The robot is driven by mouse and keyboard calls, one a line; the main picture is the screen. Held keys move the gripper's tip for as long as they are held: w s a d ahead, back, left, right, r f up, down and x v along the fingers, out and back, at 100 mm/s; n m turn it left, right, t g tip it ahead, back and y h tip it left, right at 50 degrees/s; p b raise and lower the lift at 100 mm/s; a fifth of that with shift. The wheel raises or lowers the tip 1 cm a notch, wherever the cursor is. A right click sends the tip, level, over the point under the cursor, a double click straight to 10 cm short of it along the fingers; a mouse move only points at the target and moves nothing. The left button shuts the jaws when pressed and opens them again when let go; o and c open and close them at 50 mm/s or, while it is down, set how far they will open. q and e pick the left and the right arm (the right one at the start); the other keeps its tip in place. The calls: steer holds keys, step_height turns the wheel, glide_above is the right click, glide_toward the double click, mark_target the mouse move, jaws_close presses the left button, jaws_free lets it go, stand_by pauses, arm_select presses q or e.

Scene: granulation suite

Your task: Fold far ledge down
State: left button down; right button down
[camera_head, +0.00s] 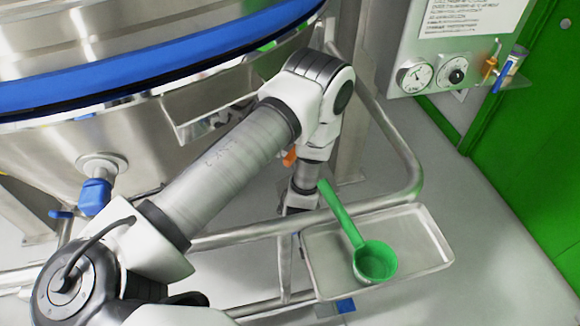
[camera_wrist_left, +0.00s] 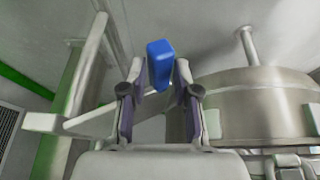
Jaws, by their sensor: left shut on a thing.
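The ledge (camera_head: 420,232) is a shallow metal tray that stands out level from a tubular rail, at the right of the vessel. A green scoop (camera_head: 375,261) lies on it, its handle reaching up past the rail. My left arm crosses the head view, and its gripper (camera_head: 298,205) points down beside the ledge's left end, its fingertips mostly hidden. In the left wrist view my left gripper (camera_wrist_left: 158,88) is shut on a blue block (camera_wrist_left: 160,62). What the block is joined to is hidden. My right gripper is in neither view.
A steel vessel (camera_head: 50,150) with a blue band fills the left. A blue piece (camera_head: 345,305) shows below the ledge's near edge. A gauge panel (camera_head: 440,60) is at upper right. Floor to the right is clear.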

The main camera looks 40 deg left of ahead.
arm_select(q)
steer(key=shift+s+d+f, duration=0.1)
steer(key=shift+s+f, duration=0.1)
steer(key=shift+f, duration=0.4)
steer(key=shift+s+d+f, duration=0.1)
steer(key=shift+s+f, duration=0.1)
steer(key=shift+f, duration=0.35)
steer(key=shift+a+f, duration=0.2)
steer(key=c, duration=1)
jaws_free()
steer(key=shift+a, duration=0.2)
steer(key=shift+w, duration=0.1)
steer(key=shift+w+d+r, duration=0.15)
steer(key=shift+r, duration=0.15)
step_height(320, 180, up, 10)
steer(key=shift+f, duration=0.15)
